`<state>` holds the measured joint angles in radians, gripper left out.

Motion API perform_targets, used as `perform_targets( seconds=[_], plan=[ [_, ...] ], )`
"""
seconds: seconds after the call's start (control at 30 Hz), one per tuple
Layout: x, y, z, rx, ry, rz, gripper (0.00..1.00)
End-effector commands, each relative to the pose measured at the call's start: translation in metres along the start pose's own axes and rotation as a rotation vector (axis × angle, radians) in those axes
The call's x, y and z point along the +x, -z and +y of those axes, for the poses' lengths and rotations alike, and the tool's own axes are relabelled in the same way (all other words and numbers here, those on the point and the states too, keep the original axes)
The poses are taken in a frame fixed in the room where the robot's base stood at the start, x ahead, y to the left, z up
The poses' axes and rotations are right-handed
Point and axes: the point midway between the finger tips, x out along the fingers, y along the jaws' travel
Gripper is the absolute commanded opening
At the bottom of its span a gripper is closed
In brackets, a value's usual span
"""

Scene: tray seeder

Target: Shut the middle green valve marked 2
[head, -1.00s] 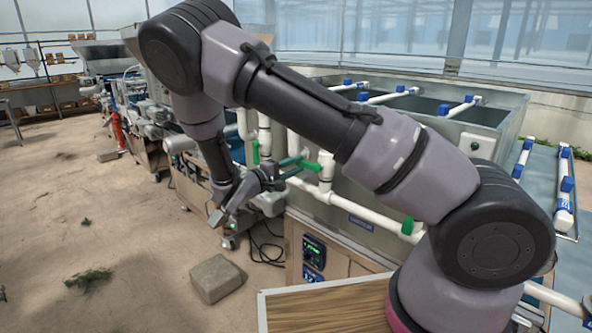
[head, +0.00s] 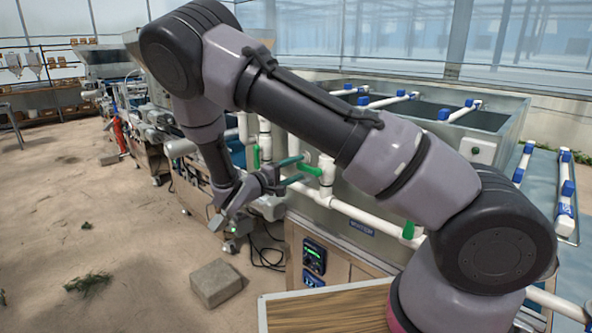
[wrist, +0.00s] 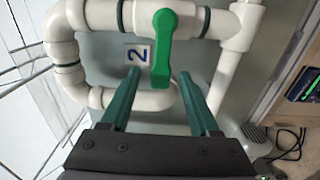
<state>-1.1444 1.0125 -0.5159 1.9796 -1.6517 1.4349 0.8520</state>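The middle green valve handle (wrist: 163,50) is in the wrist view beside a white label marked 2 (wrist: 137,55). It sits on white pipe, with its long end pointing down the picture toward my gripper. My gripper (wrist: 158,76) is open, with one dark green finger on each side of the handle's lower end. A gap shows on both sides, and nothing is held. In the head view the same valve (head: 311,169) is right by the fingertips of my gripper (head: 297,171). Exact depth between fingers and handle is hard to tell.
Another green valve (head: 256,155) is to the left and one (head: 408,229) to the right, partly by my arm. White pipes (head: 345,208) run close around the fingers along the metal tank. A block (head: 216,283) and black cables (head: 265,250) lie on the floor below.

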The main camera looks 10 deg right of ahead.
Motion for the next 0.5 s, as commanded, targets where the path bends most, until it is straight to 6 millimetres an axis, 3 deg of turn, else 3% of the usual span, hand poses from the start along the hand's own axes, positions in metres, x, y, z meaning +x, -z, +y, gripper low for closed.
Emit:
perform_targets(
  seconds=[0.23,0.5],
  plan=[
    [-0.012,0.001,0.0,-0.001,0.0,0.003,0.62],
    [-0.066,0.001,0.0,0.001,0.0,0.005,0.62]
  ],
)
